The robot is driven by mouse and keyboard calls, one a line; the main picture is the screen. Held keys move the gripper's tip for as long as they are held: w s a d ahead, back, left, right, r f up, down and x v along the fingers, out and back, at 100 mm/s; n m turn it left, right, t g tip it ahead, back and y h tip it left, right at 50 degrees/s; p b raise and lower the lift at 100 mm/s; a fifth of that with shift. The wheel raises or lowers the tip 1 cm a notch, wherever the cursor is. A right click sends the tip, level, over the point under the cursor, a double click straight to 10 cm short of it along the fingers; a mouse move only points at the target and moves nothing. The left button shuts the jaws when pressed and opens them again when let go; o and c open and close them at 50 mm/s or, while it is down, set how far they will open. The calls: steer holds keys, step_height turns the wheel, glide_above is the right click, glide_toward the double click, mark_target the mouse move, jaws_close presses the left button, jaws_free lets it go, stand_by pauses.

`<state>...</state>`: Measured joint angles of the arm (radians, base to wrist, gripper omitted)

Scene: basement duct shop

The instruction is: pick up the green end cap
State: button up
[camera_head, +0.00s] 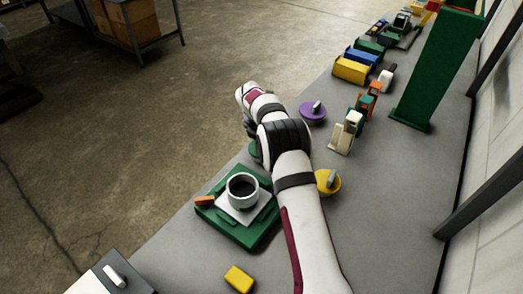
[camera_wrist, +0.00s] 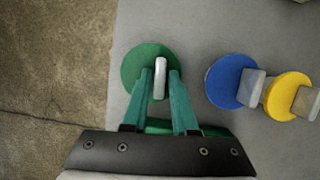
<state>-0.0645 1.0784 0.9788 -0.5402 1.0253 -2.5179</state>
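The green end cap (camera_wrist: 135,62) is a flat round disc with a pale upright handle (camera_wrist: 160,77), lying near the bench's edge in the wrist view. My gripper (camera_wrist: 160,74) is open, with one teal fingertip on each side of the handle. Narrow gaps show between the fingers and the handle. In the head view only a sliver of the green end cap (camera_head: 254,150) shows beside my arm; my fingers are hidden there.
A blue cap (camera_wrist: 226,82) and a yellow cap (camera_wrist: 285,96) lie to the right. A purple cap (camera_head: 312,112) lies farther along the bench (camera_head: 385,200). A yellow block (camera_head: 239,279) lies in front.

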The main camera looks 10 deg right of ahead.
jaws_close()
stand_by(1.1)
